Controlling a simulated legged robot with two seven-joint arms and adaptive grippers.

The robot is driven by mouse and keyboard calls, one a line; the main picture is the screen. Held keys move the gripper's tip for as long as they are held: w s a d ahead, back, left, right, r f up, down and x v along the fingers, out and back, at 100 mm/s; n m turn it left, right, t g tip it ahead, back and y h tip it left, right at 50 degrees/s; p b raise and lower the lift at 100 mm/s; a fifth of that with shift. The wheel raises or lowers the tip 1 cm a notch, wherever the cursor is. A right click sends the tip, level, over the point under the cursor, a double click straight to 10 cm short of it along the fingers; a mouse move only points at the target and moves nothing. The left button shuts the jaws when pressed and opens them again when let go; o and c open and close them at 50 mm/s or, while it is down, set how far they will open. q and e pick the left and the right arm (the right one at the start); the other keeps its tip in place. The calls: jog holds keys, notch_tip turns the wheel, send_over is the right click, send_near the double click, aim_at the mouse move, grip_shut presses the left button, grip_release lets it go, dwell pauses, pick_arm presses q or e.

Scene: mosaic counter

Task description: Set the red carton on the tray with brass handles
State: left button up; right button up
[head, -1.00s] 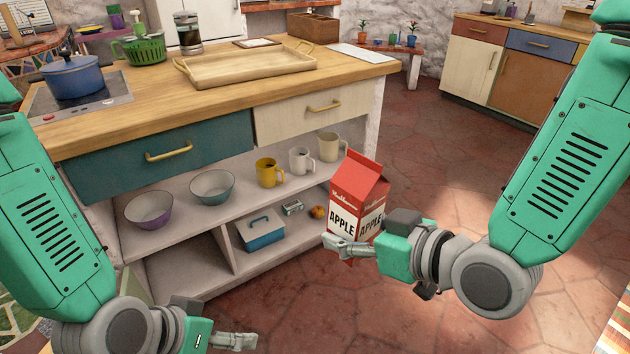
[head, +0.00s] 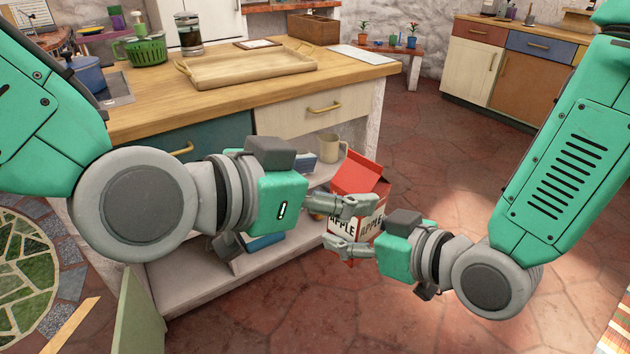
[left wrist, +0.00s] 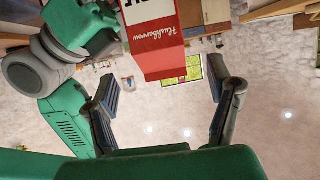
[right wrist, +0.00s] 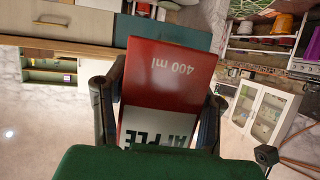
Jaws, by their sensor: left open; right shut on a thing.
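The red carton (head: 368,178), with white "APPLE" panels, is upright in the air in front of the counter. My right gripper (head: 347,247) is shut on its lower part; in the right wrist view the carton (right wrist: 170,85) sits between the fingers. My left gripper (head: 355,206) is open beside the carton and covers part of it in the head view. In the left wrist view the carton (left wrist: 155,40) is ahead of the spread fingers (left wrist: 165,105). The tray with brass handles (head: 250,70) lies on the wooden counter top, behind the carton, and looks empty.
A green basket (head: 146,50), a French press (head: 189,34), a wooden box (head: 314,28) and a white board (head: 361,53) stand around the tray. A blue pot (head: 88,72) is at the left. A cream mug (head: 328,147) is on the shelf below.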

aim_at(376, 178)
pick_arm(q)
jog(key=x, duration=0.9)
jog(key=shift+d+f, duration=0.1)
pick_arm(e)
jog(key=shift+d, duration=0.1)
pick_arm(q)
jog(key=shift+c, duration=0.4)
jog(key=c, duration=1.5)
pick_arm(e)
jog(key=o, duration=1.4)
jog(key=shift+c, duration=0.2)
pick_arm(q)
jog(key=shift+c, duration=0.6)
pick_arm(e)
jog(key=o, duration=0.3)
